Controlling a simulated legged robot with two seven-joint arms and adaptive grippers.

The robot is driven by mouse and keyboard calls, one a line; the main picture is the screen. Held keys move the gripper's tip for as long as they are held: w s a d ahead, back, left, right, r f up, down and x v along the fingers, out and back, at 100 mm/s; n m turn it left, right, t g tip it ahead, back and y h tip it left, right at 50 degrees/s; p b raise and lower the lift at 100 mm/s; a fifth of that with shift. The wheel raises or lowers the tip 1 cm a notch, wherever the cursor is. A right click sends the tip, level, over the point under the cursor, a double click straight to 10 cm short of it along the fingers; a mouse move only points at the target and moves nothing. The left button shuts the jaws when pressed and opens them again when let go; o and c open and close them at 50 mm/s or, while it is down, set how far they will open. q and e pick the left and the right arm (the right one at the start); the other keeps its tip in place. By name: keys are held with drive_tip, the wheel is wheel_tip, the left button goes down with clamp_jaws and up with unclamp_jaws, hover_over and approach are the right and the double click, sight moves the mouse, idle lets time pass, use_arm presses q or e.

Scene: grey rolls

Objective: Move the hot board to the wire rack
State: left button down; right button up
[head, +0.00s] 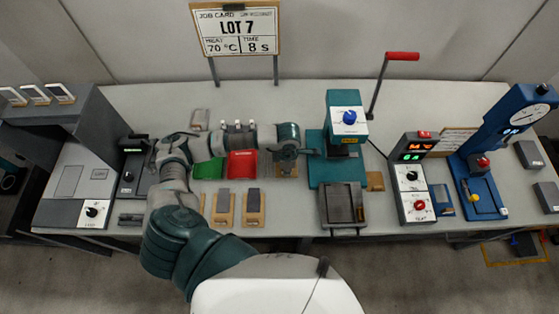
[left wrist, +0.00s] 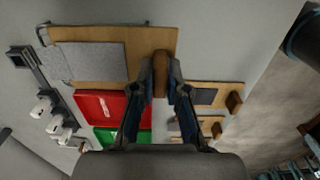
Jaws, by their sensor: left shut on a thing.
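My left gripper (head: 290,152) is above the middle of the bench, just right of the red tray. In the left wrist view its fingers (left wrist: 160,80) are closed on the upright wooden grip of a wooden board (left wrist: 150,42). A flat grey piece (left wrist: 92,62) lies on this board. In the head view the board (head: 287,171) is mostly hidden under my gripper. I cannot tell whether it touches the bench.
The red tray (head: 242,165) and green tray (head: 207,169) lie left of the gripper. Two wooden boards with dark pieces (head: 223,208) (head: 253,207) lie in front. A teal press (head: 346,135) with a red-handled lever stands close on the right. A control box (head: 411,180) is further right.

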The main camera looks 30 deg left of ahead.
use_arm(q)
drive_tip(key=a, duration=0.1)
drive_tip(key=w+a, duration=0.1)
drive_tip(key=a, duration=0.1)
drive_tip(key=w+a, duration=0.1)
drive_tip(key=a, duration=0.1)
drive_tip(key=shift+w+a+f, duration=0.15)
drive_tip(key=shift+f, duration=0.2)
drive_tip(key=shift+a+f, duration=0.2)
drive_tip(key=shift+a, duration=0.1)
drive_tip(key=f, duration=0.2)
drive_tip(key=f+p, duration=0.1)
drive_tip(key=shift+d, duration=0.25)
drive_tip(key=shift+d+f, duration=0.1)
drive_tip(key=shift+d, duration=0.4)
drive_tip(key=shift+f, duration=0.1)
drive_tip(key=c, duration=1.3)
unclamp_jaws()
drive_tip(key=shift+o, duration=0.6)
drive_tip(key=shift+a, duration=0.6)
drive_tip(key=shift+r, duration=0.2)
drive_tip(key=r, duration=0.7)
drive_tip(key=r+b, duration=0.1)
drive_tip(key=r, duration=0.3)
drive_tip(key=shift+d, duration=0.35)
drive_tip(key=shift+a+r, duration=0.25)
drive_tip(key=shift+r, duration=0.15)
use_arm(e)
drive_tip(key=shift+a+r, duration=0.2)
drive_tip(key=shift+a, duration=0.25)
